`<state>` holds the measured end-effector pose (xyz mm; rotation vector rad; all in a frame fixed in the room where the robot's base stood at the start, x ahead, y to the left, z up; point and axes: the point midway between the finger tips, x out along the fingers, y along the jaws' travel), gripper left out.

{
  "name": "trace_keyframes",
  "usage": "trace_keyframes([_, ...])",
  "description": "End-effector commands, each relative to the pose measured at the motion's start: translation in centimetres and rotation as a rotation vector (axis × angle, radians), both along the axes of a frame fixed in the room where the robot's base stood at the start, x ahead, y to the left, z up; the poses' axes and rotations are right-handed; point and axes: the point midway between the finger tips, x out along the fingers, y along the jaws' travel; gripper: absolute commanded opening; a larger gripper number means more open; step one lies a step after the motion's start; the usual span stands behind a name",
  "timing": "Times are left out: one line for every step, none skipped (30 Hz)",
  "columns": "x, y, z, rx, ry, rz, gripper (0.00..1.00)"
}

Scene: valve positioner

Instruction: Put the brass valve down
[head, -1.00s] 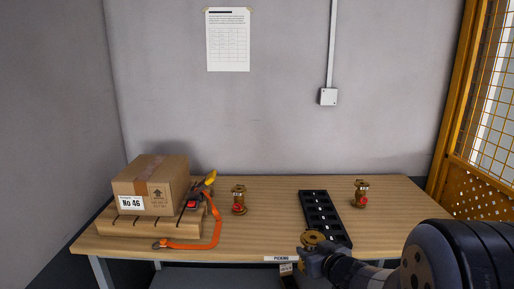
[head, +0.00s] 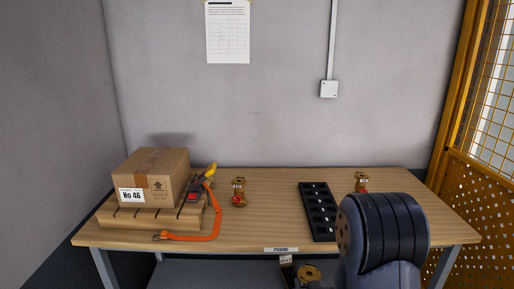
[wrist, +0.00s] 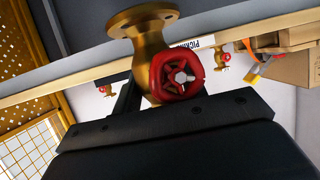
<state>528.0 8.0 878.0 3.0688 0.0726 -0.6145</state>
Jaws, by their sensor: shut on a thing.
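My gripper (wrist: 150,98) is shut on a brass valve (wrist: 152,48) with a red handwheel, which fills the middle of the wrist view. In the head view the held valve's round brass flange (head: 308,272) shows at the bottom, in the picture just below the table's front edge. The rest of it and most of my gripper are cut off or hidden there. Two similar brass valves stand upright on the table: one at middle left (head: 239,193) and one at the right (head: 361,181), partly covered by my arm.
A black tray with numbered slots (head: 303,190) lies on the wooden table (head: 265,220). At the left a cardboard box (head: 150,178) sits on a wooden pallet, with an orange strap (head: 200,238) beside it. Bare tabletop lies between the middle valve and the tray. A yellow mesh fence (head: 470,190) stands at right.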

Motion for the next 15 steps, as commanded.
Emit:
trace_keyframes([-0.2, -0.2, -0.4, 0.001, -0.003, -0.014, 0.00])
trace_keyframes([-0.3, -0.3, -0.6, 0.001, -0.003, -0.022, 0.00])
trace_keyframes([-0.5, -0.5, -0.8, 0.001, -0.005, -0.031, 0.00])
trace_keyframes([-0.6, -0.6, -1.0, 0.001, -0.005, -0.036, 0.00])
trace_keyframes([-0.7, -0.6, -1.1, 0.001, -0.005, -0.040, 0.00])
trace_keyframes([-0.8, -0.7, -1.4, 0.001, -0.006, -0.044, 0.00])
trace_keyframes([-0.9, -0.7, -1.6, 0.001, -0.005, -0.046, 0.00])
trace_keyframes([-1.1, -0.7, -1.9, 0.001, -0.004, -0.047, 0.00])
trace_keyframes([-1.4, -0.8, -2.3, 0.001, -0.003, -0.048, 0.00])
trace_keyframes([-1.6, -0.8, -2.7, 0.001, -0.002, -0.048, 0.00])
trace_keyframes([-1.9, -0.8, -3.1, 0.001, -0.001, -0.048, 0.00])
trace_keyframes([-2.3, -0.8, -3.6, 0.001, -0.001, -0.048, 0.00])
trace_keyframes([-2.5, -0.8, -4.0, 0.002, 0.000, -0.048, 0.00])
trace_keyframes([-2.8, -0.8, -4.3, 0.002, -0.001, -0.048, 0.00])
trace_keyframes([-3.2, -0.8, -4.8, 0.002, -0.001, -0.048, 0.00])
